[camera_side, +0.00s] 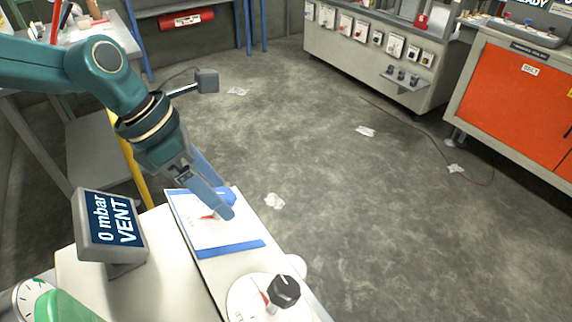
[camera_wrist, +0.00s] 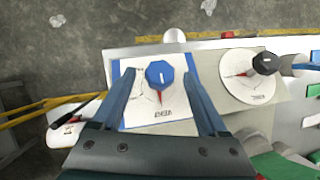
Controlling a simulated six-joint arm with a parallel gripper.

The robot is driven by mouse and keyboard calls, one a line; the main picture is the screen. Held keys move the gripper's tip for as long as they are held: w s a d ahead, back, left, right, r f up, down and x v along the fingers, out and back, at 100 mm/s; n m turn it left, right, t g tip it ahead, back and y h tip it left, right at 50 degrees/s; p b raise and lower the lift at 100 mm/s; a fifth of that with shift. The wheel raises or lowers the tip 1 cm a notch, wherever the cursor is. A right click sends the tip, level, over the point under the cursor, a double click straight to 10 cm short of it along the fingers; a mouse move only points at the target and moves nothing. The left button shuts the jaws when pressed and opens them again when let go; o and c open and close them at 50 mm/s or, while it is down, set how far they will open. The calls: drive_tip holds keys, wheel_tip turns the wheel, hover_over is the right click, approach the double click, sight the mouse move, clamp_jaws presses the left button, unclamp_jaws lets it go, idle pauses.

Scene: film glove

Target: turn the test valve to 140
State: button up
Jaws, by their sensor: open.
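A blue knob (camera_wrist: 160,74) with a white mark on top sits on a white, blue-edged plate (camera_wrist: 131,121). A red pointer shows beside it. The plate is also in the side view (camera_side: 232,249), where my fingers partly hide the knob. My gripper (camera_wrist: 157,78) is open, with one finger on each side of the blue knob and a gap visible on both sides. In the side view my gripper (camera_side: 222,204) is low over the plate. The plate's small lettering is hard to read, so I cannot tell for certain which knob is the test valve.
A black knob (camera_side: 284,291) on a round white dial (camera_side: 243,300) stands beside the plate on the same bench. A display (camera_side: 113,222) reads "0 mbar VENT". A green object (camera_side: 68,308) is at the lower left. Open floor lies beyond the bench.

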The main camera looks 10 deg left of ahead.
drive_tip(key=shift+f, duration=0.2)
clamp_jaws()
drive_tip(key=shift+w, duration=0.1)
drive_tip(key=shift+w+a+f+m+g+h, duration=0.1)
drive_tip(key=shift+w+m+g+h, duration=0.1)
drive_tip(key=shift+m+g+h, duration=0.65)
drive_tip(key=shift+w+m+g, duration=0.15)
drive_tip(key=shift+m+g, duration=1)
drive_tip(key=shift+m, duration=0.2)
drive_tip(key=shift+m+g, duration=0.3)
